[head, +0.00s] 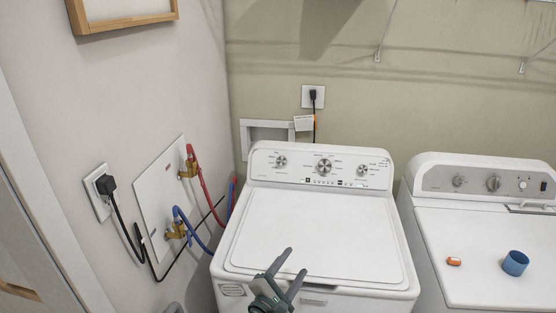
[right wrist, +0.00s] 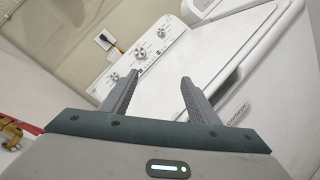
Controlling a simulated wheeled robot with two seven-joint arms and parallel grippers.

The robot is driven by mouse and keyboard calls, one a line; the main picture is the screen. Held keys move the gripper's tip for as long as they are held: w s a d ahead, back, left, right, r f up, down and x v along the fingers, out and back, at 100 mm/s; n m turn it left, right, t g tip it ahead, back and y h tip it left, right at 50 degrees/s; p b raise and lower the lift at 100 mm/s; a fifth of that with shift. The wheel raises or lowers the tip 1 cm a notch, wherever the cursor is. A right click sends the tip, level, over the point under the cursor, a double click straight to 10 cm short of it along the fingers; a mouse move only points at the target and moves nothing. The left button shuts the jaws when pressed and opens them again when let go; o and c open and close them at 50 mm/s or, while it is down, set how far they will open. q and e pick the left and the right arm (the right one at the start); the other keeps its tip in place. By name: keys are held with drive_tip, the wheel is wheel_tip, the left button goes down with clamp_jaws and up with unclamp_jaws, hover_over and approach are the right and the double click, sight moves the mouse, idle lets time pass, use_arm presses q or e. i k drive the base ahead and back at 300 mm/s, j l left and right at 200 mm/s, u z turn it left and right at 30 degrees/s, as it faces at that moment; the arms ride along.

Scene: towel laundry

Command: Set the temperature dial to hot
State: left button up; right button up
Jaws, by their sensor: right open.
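The white washer (head: 320,232) has a back control panel with a left dial (head: 281,161), a larger middle dial (head: 323,166) and a right dial (head: 362,170). The labels are too small to tell which one is the temperature dial or where it is set. All three dials also show in the right wrist view, the middle one (right wrist: 140,52) between the other two. My right gripper (head: 296,261) is open and empty over the front of the washer lid, well short of the panel. Its fingers (right wrist: 160,78) touch nothing. My left gripper is not in view.
A second white machine (head: 480,225) stands at the right with a blue cup (head: 515,263) and a small orange item (head: 454,261) on top. Red (head: 205,180) and blue hoses and a black cord run along the left wall. The washer lid is clear.

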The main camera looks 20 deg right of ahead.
sight(281, 161)
drive_tip(key=i, duration=1.4)
